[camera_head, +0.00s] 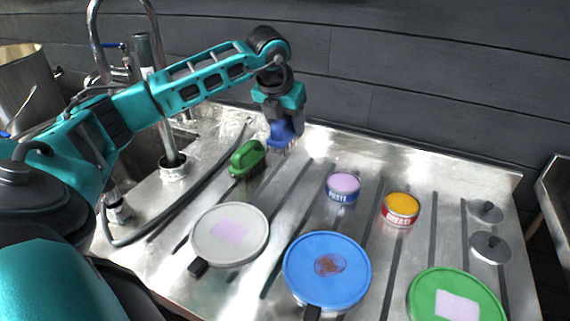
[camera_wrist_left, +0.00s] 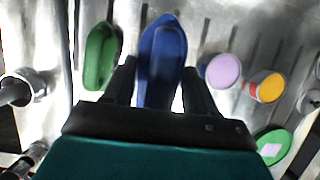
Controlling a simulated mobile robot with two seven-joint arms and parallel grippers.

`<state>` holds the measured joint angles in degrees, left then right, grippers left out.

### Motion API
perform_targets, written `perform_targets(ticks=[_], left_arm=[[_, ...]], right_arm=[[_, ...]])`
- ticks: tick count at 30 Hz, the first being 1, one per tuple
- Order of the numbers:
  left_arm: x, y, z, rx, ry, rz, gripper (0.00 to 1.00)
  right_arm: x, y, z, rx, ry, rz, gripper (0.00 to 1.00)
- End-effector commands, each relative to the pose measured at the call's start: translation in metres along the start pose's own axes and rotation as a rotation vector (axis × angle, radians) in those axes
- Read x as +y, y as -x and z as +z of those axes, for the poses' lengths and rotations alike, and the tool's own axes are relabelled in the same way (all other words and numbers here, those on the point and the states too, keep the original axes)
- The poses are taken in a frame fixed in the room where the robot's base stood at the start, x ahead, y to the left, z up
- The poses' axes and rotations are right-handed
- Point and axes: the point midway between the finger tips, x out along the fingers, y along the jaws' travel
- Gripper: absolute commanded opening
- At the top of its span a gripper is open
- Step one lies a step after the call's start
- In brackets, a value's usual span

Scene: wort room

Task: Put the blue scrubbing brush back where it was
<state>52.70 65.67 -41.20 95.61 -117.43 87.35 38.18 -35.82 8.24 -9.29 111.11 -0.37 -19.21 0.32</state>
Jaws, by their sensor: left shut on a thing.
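The blue scrubbing brush (camera_head: 285,132) is held in my left gripper (camera_head: 282,122), over the back of the steel drainboard. Its bristles point down. It also shows in the left wrist view (camera_wrist_left: 162,50), lengthwise between the two fingers of the left gripper (camera_wrist_left: 160,85). The left gripper is shut on it. A green brush (camera_head: 247,159) lies on the drainboard just left of the blue one, and shows in the left wrist view (camera_wrist_left: 101,55) too. I cannot tell whether the blue brush touches the surface. My right gripper is not in view.
A blue-labelled tin (camera_head: 342,188) and a red-labelled tin (camera_head: 400,209) stand right of the brushes. A white pan-shaped disc (camera_head: 230,235), a blue one (camera_head: 327,271) and a green one (camera_head: 455,296) lie in front. A black hose (camera_head: 190,205) runs at left. Two metal lids (camera_head: 490,247) lie at right.

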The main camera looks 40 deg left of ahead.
Motion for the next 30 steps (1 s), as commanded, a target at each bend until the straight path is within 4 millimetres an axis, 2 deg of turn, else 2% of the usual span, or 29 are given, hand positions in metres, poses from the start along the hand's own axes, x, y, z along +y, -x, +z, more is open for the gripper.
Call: perform_targets(ticks=[1,6,14,21,30], left_arm=[[0.001,-0.014,-0.007,0.004,0.0,0.002,0.24],[0.0,-0.046,-0.019,0.001,-0.001,0.0,0.24],[0.001,-0.065,-0.027,0.0,0.0,0.001,0.24],[0.001,-0.096,-0.04,0.0,0.0,0.0,0.24],[0.001,-0.099,-0.041,-0.002,0.0,0.0,0.24]], right_arm=[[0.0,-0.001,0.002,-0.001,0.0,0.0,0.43],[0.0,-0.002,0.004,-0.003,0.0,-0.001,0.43],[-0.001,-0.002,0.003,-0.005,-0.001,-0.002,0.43],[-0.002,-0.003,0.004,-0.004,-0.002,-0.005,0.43],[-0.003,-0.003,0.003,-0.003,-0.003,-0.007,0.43]])
